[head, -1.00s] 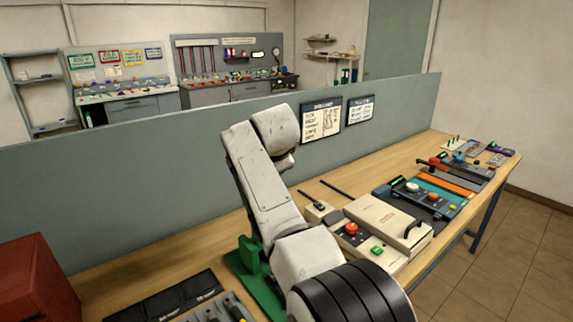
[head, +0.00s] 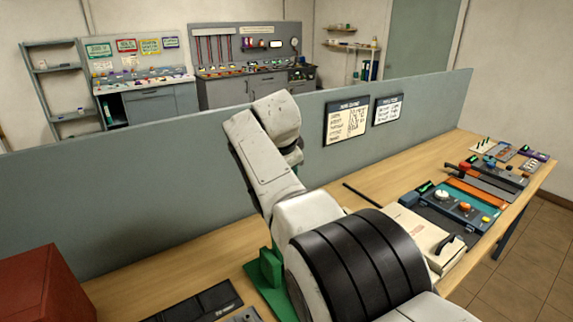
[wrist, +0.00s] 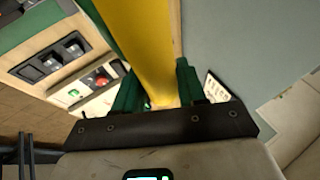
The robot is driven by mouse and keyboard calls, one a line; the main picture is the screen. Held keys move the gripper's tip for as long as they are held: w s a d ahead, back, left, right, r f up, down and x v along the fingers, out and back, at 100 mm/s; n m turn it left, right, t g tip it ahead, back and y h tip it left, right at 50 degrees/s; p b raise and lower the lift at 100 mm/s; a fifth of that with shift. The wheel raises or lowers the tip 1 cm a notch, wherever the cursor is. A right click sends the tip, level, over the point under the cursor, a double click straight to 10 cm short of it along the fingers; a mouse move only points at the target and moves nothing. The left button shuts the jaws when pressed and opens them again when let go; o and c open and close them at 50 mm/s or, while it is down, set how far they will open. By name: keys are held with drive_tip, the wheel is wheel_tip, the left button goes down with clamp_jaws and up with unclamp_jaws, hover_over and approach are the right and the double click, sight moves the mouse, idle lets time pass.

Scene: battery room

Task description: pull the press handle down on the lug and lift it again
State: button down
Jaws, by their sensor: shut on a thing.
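A yellow bar, which looks like the press handle (wrist: 147,45), runs through the wrist view between the two green fingers of my gripper (wrist: 158,88). My gripper is shut on it. In the head view my own arm hides the gripper and the handle. A green base (head: 268,272), probably of the press, shows on the bench just left of my arm. The lug is not visible in either view.
The wooden bench (head: 185,262) runs along a grey partition (head: 150,190). A red box (head: 45,285) stands at the front left. To the right are a cream case (head: 425,235) and a teal panel with knobs (head: 450,208).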

drive_tip(key=c, duration=0.7)
unclamp_jaws()
drive_tip(key=shift+f, duration=0.1)
drive_tip(key=shift+c, duration=0.2)
drive_tip(key=shift+s, duration=0.1)
drive_tip(key=shift+s+a+r, duration=0.2)
drive_tip(key=shift+r, duration=0.25)
drive_tip(key=b+v, duration=0.3)
drive_tip(key=v, duration=0.6)
drive_tip(key=shift+s+r, duration=0.25)
drive_tip(key=shift+r, duration=0.05)
drive_tip(key=shift+d+f, duration=0.1)
drive_tip(key=shift+d, duration=0.1)
